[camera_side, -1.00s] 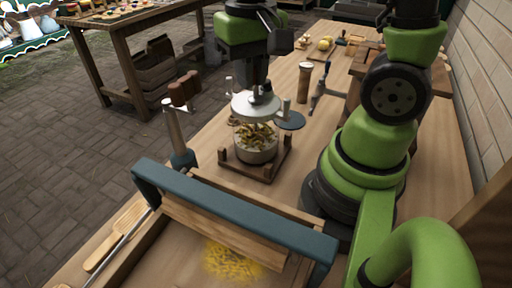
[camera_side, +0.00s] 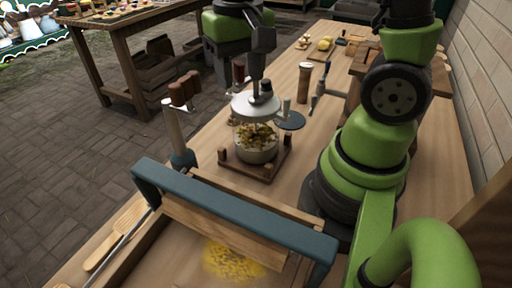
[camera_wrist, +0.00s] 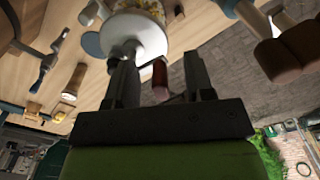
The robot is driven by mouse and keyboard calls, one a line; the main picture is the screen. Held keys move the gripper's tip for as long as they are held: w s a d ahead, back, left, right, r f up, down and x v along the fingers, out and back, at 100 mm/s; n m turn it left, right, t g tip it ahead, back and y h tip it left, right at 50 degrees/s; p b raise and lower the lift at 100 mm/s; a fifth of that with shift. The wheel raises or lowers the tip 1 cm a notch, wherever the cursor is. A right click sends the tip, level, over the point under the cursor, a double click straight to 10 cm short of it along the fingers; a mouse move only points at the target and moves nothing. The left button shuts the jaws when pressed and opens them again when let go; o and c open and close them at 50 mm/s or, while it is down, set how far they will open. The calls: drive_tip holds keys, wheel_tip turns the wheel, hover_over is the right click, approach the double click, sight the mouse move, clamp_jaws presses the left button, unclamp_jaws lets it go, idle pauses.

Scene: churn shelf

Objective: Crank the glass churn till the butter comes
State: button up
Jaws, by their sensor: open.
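The glass churn (camera_side: 256,142) stands upright in a dark wooden cradle (camera_side: 284,160), with yellowish and pale bits inside. Its pale round lid (camera_side: 245,107) carries a dark crank mechanism. A red-brown crank handle (camera_side: 238,74) stands up beside my gripper (camera_side: 262,84). In the wrist view, the churn jar (camera_wrist: 148,9) and white lid (camera_wrist: 143,40) lie beyond my gripper (camera_wrist: 158,70).
A blue-edged wooden frame (camera_side: 235,212) stands in front of the churn, with yellow bits (camera_side: 232,262) beneath. A post with brown knobs (camera_side: 180,140) stands left. A wooden grinder (camera_side: 304,82) and a clamp-like tool (camera_side: 318,98) stand behind right.

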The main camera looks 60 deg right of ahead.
drive_tip(key=shift+r, duration=3.55)
drive_tip(key=shift+s, duration=0.1)
drive_tip(key=s+a+r+n+t+y, duration=0.2)
drive_tip(key=s+a+r+t, duration=0.1)
drive_tip(key=s+t, duration=0.4)
drive_tip(key=shift+s+a+n, duration=0.3)
drive_tip(key=shift+s+a, duration=0.25)
drive_tip(key=shift+a, duration=0.1)
drive_tip(key=shift+c, duration=0.5)
